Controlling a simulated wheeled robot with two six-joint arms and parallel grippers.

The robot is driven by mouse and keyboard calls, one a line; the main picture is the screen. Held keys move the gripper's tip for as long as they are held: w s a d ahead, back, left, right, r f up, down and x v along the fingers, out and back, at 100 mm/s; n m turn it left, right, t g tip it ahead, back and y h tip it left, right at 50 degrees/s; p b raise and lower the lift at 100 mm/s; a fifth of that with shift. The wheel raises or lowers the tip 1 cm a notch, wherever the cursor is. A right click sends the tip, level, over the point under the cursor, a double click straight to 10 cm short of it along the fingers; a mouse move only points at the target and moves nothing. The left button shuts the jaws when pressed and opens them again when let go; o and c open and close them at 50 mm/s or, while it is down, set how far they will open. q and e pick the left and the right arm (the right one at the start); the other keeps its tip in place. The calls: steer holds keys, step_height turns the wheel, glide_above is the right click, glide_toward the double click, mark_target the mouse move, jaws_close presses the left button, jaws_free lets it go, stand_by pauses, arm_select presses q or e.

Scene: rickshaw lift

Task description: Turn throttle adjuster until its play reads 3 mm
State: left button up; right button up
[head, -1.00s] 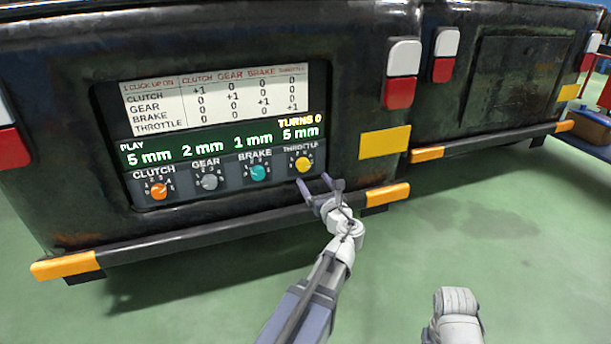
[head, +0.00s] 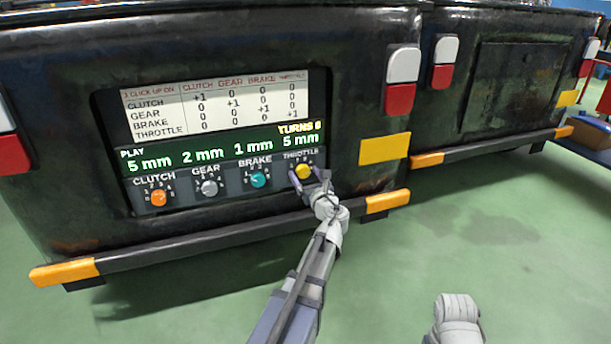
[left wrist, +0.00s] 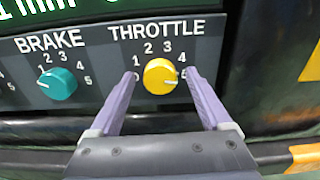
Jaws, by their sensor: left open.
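The yellow throttle adjuster knob (head: 304,171) is the rightmost of the knobs on the panel. In the left wrist view, the knob (left wrist: 160,77) has its pointer toward the lower right, near the 5. The display (head: 222,146) shows play of 5 mm, 2 mm, 1 mm and 5 mm, with 5 mm above the throttle. My left gripper (head: 307,177) is open at the throttle knob. In the left wrist view its two fingers stand to the left and right of the knob, with gaps showing beside it.
The teal brake knob (head: 258,180) is just left of the throttle. The grey gear knob (head: 210,188) and orange clutch knob (head: 159,197) are farther left. A chart (head: 215,103) is above the display. A dark bumper (head: 220,240) with orange ends runs below the panel.

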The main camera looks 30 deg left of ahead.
arm_select(q)
jaws_close()
stand_by(0.5)
steer(key=shift+n, duration=0.3)
steer(key=n, duration=0.3)
steer(key=shift+n, duration=0.4)
steer(key=n, duration=0.3)
steer(key=shift+n, duration=0.3)
steer(key=n, duration=0.4)
steer(key=shift+n, duration=2)
